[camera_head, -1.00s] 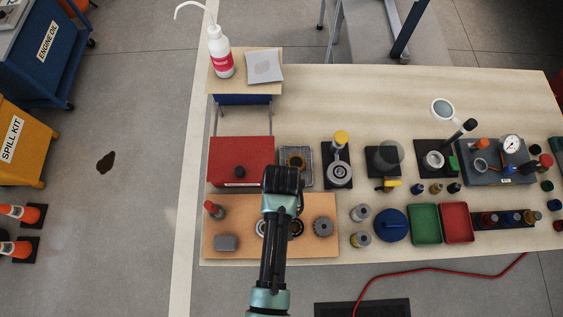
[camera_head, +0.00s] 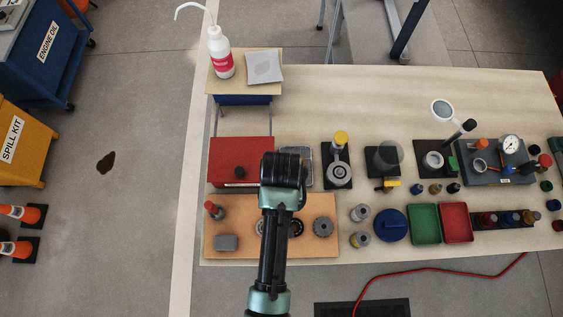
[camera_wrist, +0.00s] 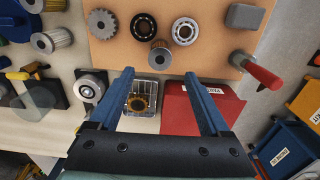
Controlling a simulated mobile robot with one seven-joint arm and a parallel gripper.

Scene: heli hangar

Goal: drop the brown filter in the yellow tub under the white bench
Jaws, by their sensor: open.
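A brown, ring-shaped pleated piece, which looks like the brown filter (camera_wrist: 140,104), lies in a small wire basket (camera_wrist: 152,86) on the pale bench (camera_head: 440,90). My gripper (camera_wrist: 159,73) is open and empty, and the basket shows between its two blue fingers in the wrist view. In the head view my gripper (camera_head: 284,170) covers much of the basket and hides the brown piece. I cannot tell its height above the basket. No yellow tub under the bench is visible in either view.
A red box (camera_head: 240,160) stands close left of the basket, and a black-based fixture (camera_head: 338,172) stands to its right. An orange-tan mat (camera_head: 215,228) with gears and bearings lies in front. A spill kit cart (camera_head: 20,145) and cones (camera_head: 18,248) stand on the floor at left.

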